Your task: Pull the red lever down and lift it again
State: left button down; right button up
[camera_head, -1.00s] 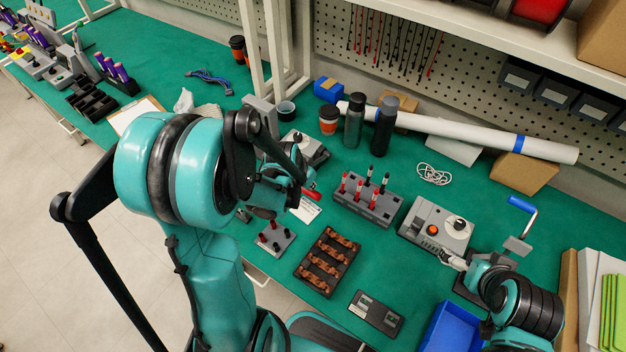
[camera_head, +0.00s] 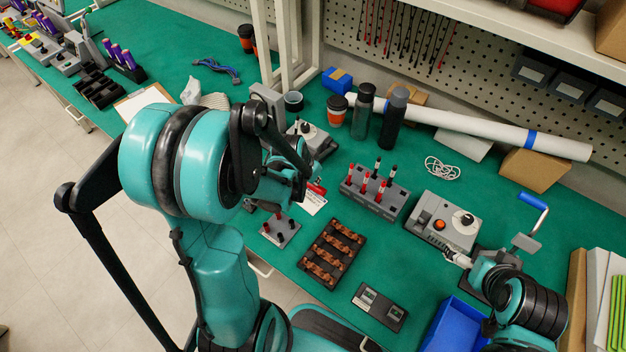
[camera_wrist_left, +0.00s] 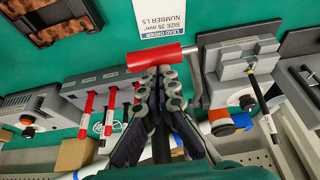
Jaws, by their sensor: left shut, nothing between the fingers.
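The red lever (camera_wrist_left: 154,56) is a red cylindrical handle on a bent grey rod. The rod runs to a grey block device (camera_wrist_left: 235,68) at the right of the left wrist view. My left gripper (camera_wrist_left: 166,72) is shut and empty, its fingertips right at the handle's edge near the middle. I cannot tell whether they touch it. In the head view a small part of the red handle (camera_head: 317,188) shows beside my left gripper (camera_head: 300,183); my arm hides much of the device. My right gripper (camera_head: 457,259) is by the grey control box, its fingers too small to read.
A grey rack with red and black leads (camera_head: 374,192) stands right of the lever. A label card (camera_head: 314,203) lies beside it. A busbar tray (camera_head: 331,254), a small pegged block (camera_head: 280,230), a grey control box (camera_head: 441,221) and a blue bin (camera_head: 455,325) are nearby.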

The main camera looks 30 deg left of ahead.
pick_arm(q)
jog(key=r+p, duration=0.1)
jog(key=r, duration=0.1)
jog(key=w+r+p, duration=0.1)
jog(key=r, duration=0.1)
jog(key=shift+d, duration=0.1)
jog(key=s+p+v, duration=0.1)
jog(key=p+v, duration=0.2)
jog(key=v, duration=0.6)
jog(key=shift+s+f+p, duration=0.25)
jog(key=shift+p, duration=0.05)
